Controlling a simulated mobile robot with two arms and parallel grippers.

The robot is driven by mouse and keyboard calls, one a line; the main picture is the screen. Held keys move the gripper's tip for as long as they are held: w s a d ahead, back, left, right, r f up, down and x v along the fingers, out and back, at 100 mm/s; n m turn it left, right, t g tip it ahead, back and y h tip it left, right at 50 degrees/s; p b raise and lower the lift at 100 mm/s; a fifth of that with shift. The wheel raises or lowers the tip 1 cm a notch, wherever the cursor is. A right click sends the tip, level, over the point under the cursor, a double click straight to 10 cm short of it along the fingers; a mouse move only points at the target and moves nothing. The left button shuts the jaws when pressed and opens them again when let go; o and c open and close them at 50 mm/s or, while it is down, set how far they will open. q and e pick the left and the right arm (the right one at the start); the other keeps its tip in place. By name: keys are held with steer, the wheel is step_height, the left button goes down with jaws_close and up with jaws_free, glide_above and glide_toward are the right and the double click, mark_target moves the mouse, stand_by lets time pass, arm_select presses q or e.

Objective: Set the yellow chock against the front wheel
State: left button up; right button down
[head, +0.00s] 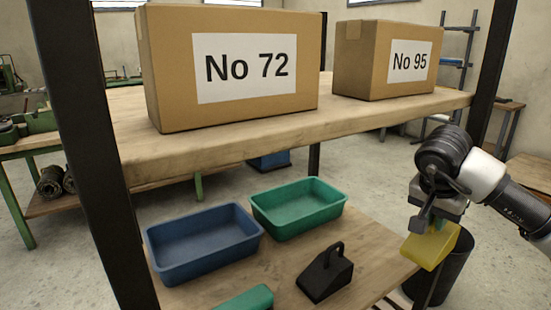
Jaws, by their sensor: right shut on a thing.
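The yellow chock (430,246) is a wedge-like block at the right of the head view. My right gripper (421,222) is shut on it and holds it in the air at the right end of the shelf unit, above a dark bin. The gripper's fingers hide part of the chock's top. A black wedge with a handle (326,275), shaped like a chock, sits on the lower shelf. No wheel shows in this view. My left gripper is not in view.
The lower shelf (385,262) also bears a blue tray (205,262), a green tray (300,228) and a green object (247,299) at its front edge. Boxes No 72 (165,85) and No 95 (360,85) stand on the upper shelf. Dark posts frame the unit. A dark bin (458,270) stands at right.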

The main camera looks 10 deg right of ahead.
steer(key=s+a+f+n+t+y+p, duration=0.1)
steer(key=s+a+n+p, duration=0.3)
steer(key=a, duration=0.6)
steer(key=s+a+f+n+t+y+p, duration=0.1)
steer(key=s+a+f+n+y+p, duration=0.1)
steer(key=s+a+n+p, duration=0.2)
steer(key=a+n+p, duration=0.2)
steer(key=a+n, duration=0.2)
steer(key=a, duration=0.2)
steer(key=shift+a+f+y, duration=0.35)
steer(key=shift+f+y, duration=0.05)
steer(key=shift+w+r, duration=0.1)
